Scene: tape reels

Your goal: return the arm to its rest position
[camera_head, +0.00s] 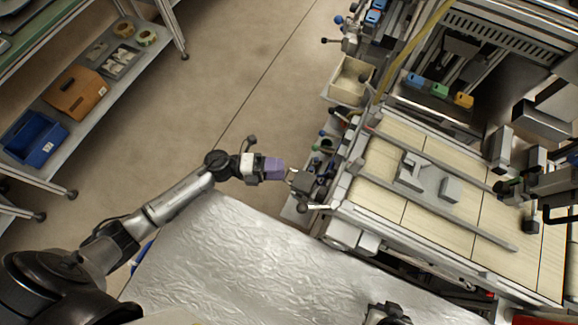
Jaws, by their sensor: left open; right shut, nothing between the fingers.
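My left arm reaches from the lower left across the silver crinkled surface. My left gripper (312,189) is open and empty, with its fingers spread near the left edge of the machine. A purple band shows on the wrist behind it. My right gripper (386,313) shows only in part at the bottom edge, over the silver surface; it is shut with nothing in it.
The machine (405,205) with wooden panels and metal rails fills the right side. The silver surface (235,270) in front is mostly bare. A shelf at upper left holds a blue bin (35,138), an orange box (75,93) and tape reels (146,38). Open floor lies between.

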